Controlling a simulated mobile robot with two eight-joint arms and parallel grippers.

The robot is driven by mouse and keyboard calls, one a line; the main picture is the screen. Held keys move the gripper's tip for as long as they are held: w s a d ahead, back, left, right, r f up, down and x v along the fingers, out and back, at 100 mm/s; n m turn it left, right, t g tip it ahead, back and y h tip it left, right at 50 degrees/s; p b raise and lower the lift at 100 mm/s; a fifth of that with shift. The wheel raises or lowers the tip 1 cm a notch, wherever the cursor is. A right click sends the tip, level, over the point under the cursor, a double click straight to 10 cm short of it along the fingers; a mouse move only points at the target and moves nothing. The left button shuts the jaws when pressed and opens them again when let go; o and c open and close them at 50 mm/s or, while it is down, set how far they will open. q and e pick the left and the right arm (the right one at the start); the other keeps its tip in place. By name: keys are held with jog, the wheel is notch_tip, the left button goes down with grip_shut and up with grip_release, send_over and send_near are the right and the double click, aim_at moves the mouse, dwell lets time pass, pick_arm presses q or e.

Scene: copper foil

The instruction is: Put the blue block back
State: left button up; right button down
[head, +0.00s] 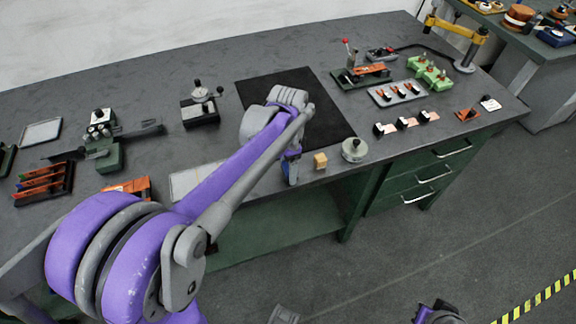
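My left gripper (291,178) points down at the front edge of the grey workbench (225,148), just left of a small tan block (320,161). Its fingers are small and partly covered by my own arm. A bluish patch shows at the fingers, but I cannot tell whether it is a block held there or part of the gripper. I see no separate blue block clearly on this bench. A dark blue item (553,37) lies on the other bench at the top right.
A black mat (320,112) lies behind the gripper. A round grey weight (354,150) stands right of the tan block. Green holders (428,72), a grey tray (397,92) and a yellow arm stand (460,35) are at right.

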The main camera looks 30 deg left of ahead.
pick_arm(q)
jog(key=shift+o, duration=1)
jog(key=shift+r, duration=0.1)
jog(key=shift+r, duration=0.25)
notch_tip(320, 180, up, 11)
jog(key=p, duration=0.1)
jog(key=s+d+f+n+t, duration=0.2)
jog(key=s+d+f+n, duration=0.1)
jog(key=s+f, duration=0.3)
jog(key=s+d+f+n+t, duration=0.3)
jog(key=s+d+f+n, duration=0.1)
jog(key=s, duration=0.6)
notch_tip(320, 180, down, 2)
jog(key=shift+s+f+n, duration=0.1)
jog(key=shift+s+n, duration=0.05)
jog(key=shift+n, duration=0.45)
